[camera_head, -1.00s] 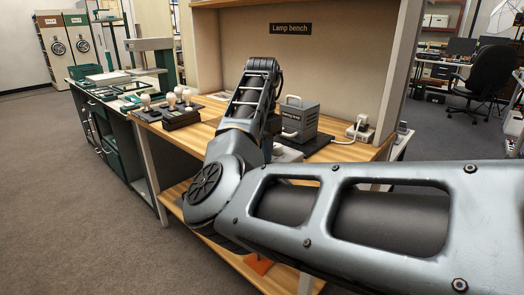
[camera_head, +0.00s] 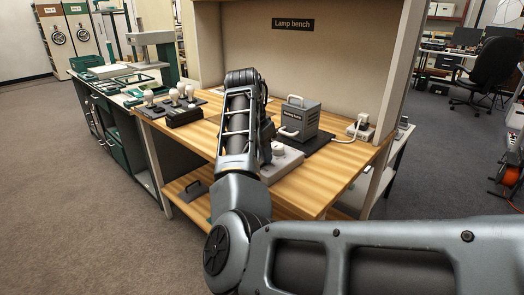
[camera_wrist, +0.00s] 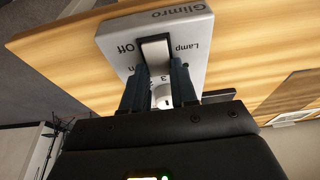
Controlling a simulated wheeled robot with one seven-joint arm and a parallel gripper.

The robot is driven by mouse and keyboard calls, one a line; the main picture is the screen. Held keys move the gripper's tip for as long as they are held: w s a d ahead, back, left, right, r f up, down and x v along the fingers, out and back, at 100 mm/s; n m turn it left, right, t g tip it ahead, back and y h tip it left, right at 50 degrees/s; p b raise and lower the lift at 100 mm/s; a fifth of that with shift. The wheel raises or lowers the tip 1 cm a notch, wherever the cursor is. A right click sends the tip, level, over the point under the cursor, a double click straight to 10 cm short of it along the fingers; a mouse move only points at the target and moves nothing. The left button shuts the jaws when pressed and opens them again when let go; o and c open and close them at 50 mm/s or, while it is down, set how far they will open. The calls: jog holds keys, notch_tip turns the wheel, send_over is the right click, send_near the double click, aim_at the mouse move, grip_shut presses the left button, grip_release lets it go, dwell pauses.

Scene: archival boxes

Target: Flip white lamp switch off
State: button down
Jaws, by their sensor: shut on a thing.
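The white lamp control box (camera_head: 285,162) sits on the wooden bench, with a round white knob (camera_head: 278,148) on top. In the wrist view the same box (camera_wrist: 196,44) shows the words "Glimro", "Lamp" and "Off". Its switch (camera_wrist: 155,48), a pale lever with a dark side, stands up from the box between my fingertips. My gripper (camera_wrist: 158,68) is shut on this switch, a finger on either side. The white knob (camera_wrist: 162,97) shows between the fingers lower in that view. The lower lettering is partly hidden. In the head view my arm hides the fingers and the switch.
A grey boxy unit (camera_head: 299,117) stands on a dark mat behind the control box. A plug and socket block (camera_head: 360,130) is at the bench's right. A dark holder with white bulbs (camera_head: 183,115) is at the left. Bare wood (camera_head: 322,180) lies at the front right.

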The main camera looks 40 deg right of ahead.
jog(key=c, duration=0.9)
grip_release()
jog(key=shift+v, duration=3.85)
